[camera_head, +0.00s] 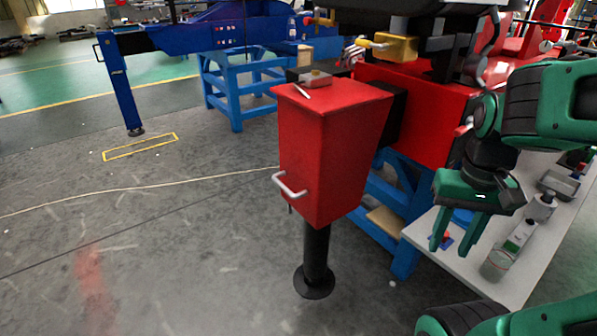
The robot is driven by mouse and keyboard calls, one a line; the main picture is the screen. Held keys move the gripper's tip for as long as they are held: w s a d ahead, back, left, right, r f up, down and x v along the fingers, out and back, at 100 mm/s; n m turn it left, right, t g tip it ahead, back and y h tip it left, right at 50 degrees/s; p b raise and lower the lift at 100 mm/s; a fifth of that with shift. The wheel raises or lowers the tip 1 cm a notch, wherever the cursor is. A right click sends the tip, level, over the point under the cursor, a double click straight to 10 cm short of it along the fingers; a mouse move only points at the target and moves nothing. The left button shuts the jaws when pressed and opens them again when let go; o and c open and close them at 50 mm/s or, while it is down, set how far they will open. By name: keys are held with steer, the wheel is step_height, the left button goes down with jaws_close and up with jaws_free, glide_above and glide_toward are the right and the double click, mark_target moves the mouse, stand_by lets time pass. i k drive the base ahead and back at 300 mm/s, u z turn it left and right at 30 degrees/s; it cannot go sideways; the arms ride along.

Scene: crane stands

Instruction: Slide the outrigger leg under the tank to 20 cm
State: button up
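A red tapered box (325,150), which looks like the tank, stands at the centre with a pale metal handle (289,187) low on its front left face. A black round outrigger leg (315,252) comes out below the box and ends in a round foot plate (314,283) at the floor. I cannot read any length scale on the leg. My green gripper (453,250) is at the right, over the grey bench, with its fingers pointing down and apart.
Blue stands (237,92) are behind. A blue beam's leg (122,97) stands at the left near a yellow floor outline (140,147). The floor left of the box is mostly clear, with a thin cable.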

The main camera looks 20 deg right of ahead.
mark_target(331, 129)
steer(key=z, duration=0.8)
steer(key=k, duration=1.25)
steer(key=u, duration=1.3)
steer(key=i, duration=1.65)
steer(key=z, duration=0.05)
